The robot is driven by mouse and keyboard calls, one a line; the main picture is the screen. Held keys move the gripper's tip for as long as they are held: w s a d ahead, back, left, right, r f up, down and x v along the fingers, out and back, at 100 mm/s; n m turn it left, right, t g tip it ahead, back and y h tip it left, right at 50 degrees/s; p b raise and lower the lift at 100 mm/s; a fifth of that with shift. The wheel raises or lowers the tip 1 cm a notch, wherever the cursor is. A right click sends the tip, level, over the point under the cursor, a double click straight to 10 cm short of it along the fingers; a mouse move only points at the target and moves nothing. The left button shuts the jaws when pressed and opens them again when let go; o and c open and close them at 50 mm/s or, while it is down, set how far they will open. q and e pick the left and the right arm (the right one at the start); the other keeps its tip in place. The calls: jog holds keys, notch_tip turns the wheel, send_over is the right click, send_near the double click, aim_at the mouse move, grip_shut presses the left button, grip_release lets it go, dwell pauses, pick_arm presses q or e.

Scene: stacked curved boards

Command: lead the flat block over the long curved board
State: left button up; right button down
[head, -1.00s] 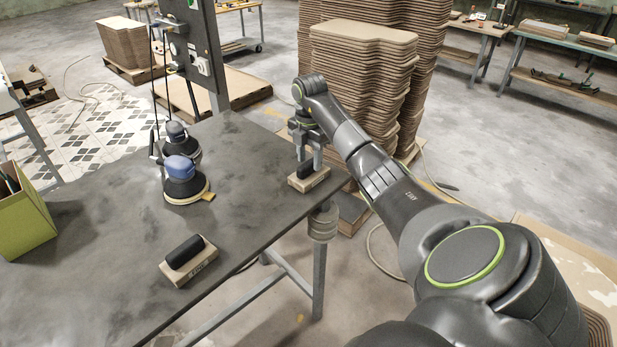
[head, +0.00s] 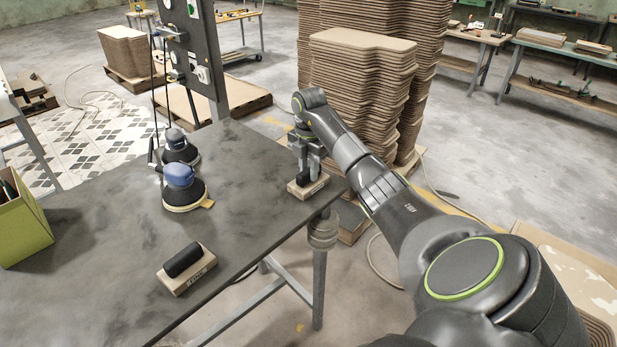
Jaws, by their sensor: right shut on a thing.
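A flat block (head: 309,188) with a pale base and a black handle is at the far right corner of the dark table. My right gripper (head: 309,176) is shut on its handle from above. The fingers partly hide the handle. I cannot tell whether the base touches the tabletop. Tall stacks of brown curved boards (head: 362,44) stand on the floor behind the arm. Another board stack (head: 590,300) shows at the lower right edge, partly hidden by my arm. I cannot tell which board is the long one. My left gripper is not in view.
A second, similar block (head: 187,270) lies near the front of the table (head: 110,230). A green box (head: 22,232) is at the left edge.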

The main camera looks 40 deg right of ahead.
jog(key=shift+r+p, duration=1.95)
jog(key=shift+r, duration=0.6)
jog(key=shift+f, duration=0.1)
